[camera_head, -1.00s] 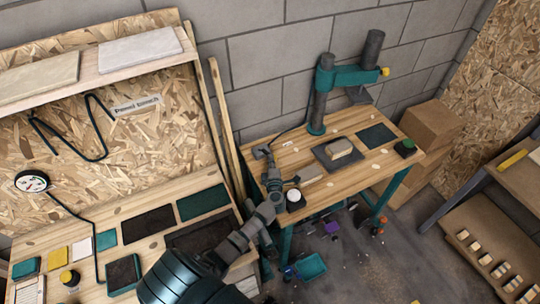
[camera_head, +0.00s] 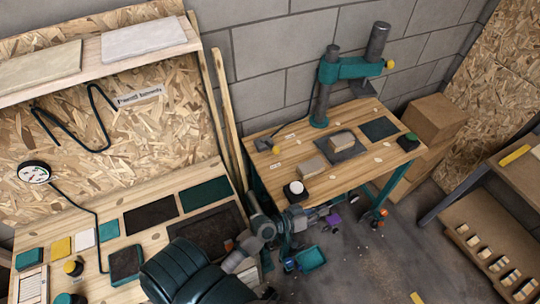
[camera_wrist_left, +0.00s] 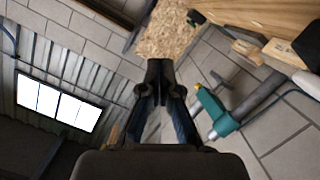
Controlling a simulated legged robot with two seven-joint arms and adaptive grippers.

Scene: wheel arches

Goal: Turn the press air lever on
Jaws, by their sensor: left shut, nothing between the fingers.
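A small dark grey valve with a yellow-tipped lever (camera_head: 275,149) sits at the back left of the press table; I take it to be the press air lever. Its exact angle is too small to read. The teal press (camera_head: 347,70) with a dark column stands at the table's back. My left gripper (camera_head: 298,218) is low at the table's front left edge, apart from the lever. In the left wrist view its fingers (camera_wrist_left: 160,72) are together with nothing between them. The press also shows there (camera_wrist_left: 222,118). My right gripper is not in view.
The press table (camera_head: 345,178) holds a black base with a white button (camera_head: 296,188), two blocks and a green button (camera_head: 408,137). A wooden post (camera_head: 222,105) stands left of it. The panel bench (camera_head: 120,225) is at left. A teal bin (camera_head: 311,258) lies on the floor.

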